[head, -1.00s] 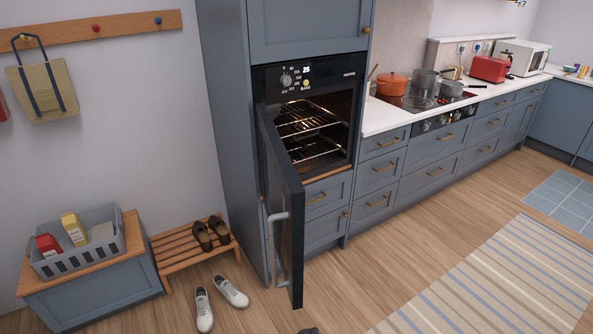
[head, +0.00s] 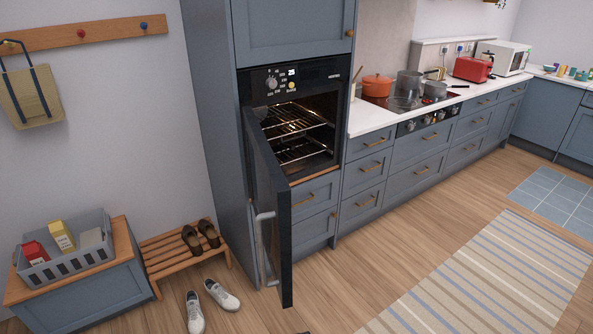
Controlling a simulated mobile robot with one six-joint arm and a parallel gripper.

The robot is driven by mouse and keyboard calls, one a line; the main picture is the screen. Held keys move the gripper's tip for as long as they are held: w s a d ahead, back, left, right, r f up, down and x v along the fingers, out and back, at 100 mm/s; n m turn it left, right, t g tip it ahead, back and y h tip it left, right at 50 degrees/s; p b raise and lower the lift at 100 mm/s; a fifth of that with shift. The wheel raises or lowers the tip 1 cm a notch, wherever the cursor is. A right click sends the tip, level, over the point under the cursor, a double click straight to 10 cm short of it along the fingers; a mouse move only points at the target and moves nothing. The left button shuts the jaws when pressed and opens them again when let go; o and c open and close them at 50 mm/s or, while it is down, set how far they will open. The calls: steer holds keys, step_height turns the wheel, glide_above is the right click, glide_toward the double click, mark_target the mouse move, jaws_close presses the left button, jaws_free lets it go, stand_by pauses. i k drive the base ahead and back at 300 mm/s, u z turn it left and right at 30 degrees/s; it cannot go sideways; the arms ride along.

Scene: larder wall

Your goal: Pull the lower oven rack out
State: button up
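The built-in oven (head: 318,75) stands in a tall blue cabinet left of the worktop. Its black door (head: 270,200) is swung open on the left side, edge toward me, with a grey bar handle (head: 265,245) on its left face. Inside the lit cavity, the lower oven rack (head: 300,153) is a wire shelf below the upper rack (head: 298,125). Both appear to sit within the cavity. The door hides the left part of the racks. My gripper is not recognisable in view.
White shoes (head: 219,294) and a low slatted rack (head: 180,255) lie left of the door. A bench (head: 95,290) with a grey crate (head: 75,265) is farther left. Wooden floor right of the door is clear up to the striped rug (head: 480,280).

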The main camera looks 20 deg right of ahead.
mark_target(304, 157)
steer(key=k, duration=1.25)
steer(key=z, duration=0.65)
steer(key=i, duration=2.25)
steer(key=u, duration=0.55)
